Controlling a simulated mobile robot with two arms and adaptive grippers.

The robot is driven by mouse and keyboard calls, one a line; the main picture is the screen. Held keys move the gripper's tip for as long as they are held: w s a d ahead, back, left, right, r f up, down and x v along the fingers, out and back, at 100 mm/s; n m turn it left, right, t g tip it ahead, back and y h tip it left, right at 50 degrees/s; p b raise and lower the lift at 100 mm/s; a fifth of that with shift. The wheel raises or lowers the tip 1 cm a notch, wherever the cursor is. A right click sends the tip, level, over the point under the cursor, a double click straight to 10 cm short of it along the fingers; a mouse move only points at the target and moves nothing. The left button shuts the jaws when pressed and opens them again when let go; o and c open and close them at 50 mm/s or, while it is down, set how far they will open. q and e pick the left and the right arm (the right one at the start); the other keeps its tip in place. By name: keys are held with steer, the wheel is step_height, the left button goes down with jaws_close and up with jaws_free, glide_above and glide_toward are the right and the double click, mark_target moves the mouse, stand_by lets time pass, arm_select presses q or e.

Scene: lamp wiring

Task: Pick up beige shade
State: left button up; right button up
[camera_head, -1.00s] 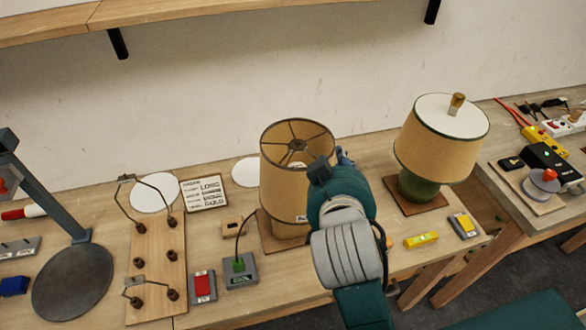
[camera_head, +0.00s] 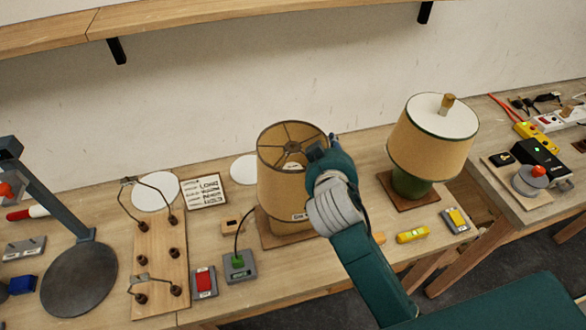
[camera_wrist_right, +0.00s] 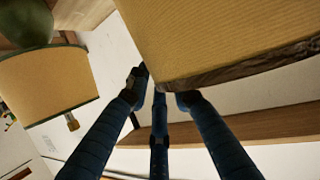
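An open-topped beige shade (camera_head: 277,187) stands upright over a lamp on a square wooden base, with its wire spokes showing. My right gripper (camera_head: 325,147) is at the right side of its upper rim. In the right wrist view, the beige shade (camera_wrist_right: 235,35) fills the upper right. The fingers of my right gripper (camera_wrist_right: 160,92) are spread apart, with their tips close to the dark rim. Whether they touch it is unclear. A second beige shade (camera_head: 428,147), with a white top, sits on a green lamp base (camera_head: 411,184). My left gripper is not in view.
Left of the shade are a wiring board (camera_head: 160,260), a red switch block (camera_head: 203,281) and a grey block with a green part (camera_head: 239,266). A yellow object (camera_head: 412,235) lies on the right. A wooden shelf (camera_head: 200,20) hangs above.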

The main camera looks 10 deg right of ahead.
steer(key=shift+s+a, duration=0.1)
jaws_close()
steer(key=shift+r, duration=0.15)
